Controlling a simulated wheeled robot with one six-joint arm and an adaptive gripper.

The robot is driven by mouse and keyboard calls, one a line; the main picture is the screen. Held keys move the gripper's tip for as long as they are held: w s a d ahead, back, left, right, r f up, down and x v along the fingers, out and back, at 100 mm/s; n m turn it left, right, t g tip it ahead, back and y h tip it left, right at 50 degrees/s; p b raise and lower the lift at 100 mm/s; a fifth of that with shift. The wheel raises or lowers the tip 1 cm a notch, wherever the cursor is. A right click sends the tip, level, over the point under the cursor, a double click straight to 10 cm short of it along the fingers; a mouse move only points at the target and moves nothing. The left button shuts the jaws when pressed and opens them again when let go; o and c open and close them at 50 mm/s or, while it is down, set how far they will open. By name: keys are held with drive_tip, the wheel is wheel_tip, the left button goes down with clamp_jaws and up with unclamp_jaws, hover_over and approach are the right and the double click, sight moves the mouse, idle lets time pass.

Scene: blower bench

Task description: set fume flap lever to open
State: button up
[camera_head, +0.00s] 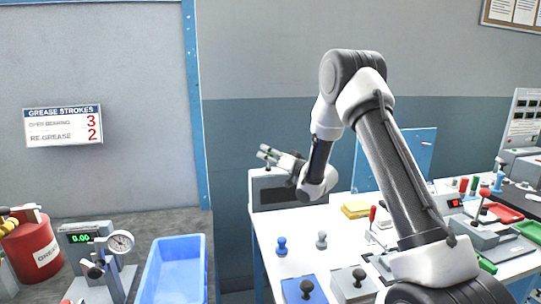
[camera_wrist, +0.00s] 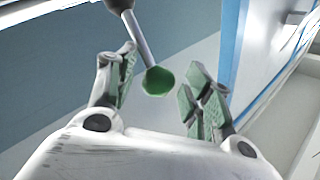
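A lever (camera_wrist: 140,40) with a grey shaft and a green round knob (camera_wrist: 158,80) shows in the wrist view. In the head view my gripper (camera_head: 266,153) is beside the back wall, above a grey box.
The grey box (camera_head: 260,180) with a dark front stands on the white bench (camera_head: 300,262). Knobs, a yellow block (camera_head: 356,210) and a red-handled lever (camera_head: 372,215) are on the bench. A blue tray (camera_head: 190,242) and a red can (camera_head: 32,250) are at the left.

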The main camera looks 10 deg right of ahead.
drive_tip(key=shift+s+a+f, duration=0.15)
drive_tip(key=shift+s+f, duration=0.05)
drive_tip(key=shift+f, duration=0.2)
drive_tip(key=shift+s+d+f, duration=0.1)
drive_tip(key=shift+s+d, duration=0.1)
drive_tip(key=r+v, duration=0.1)
drive_tip(key=v, duration=1)
drive_tip(key=shift+f, duration=0.25)
drive_tip(key=shift+d, duration=0.2)
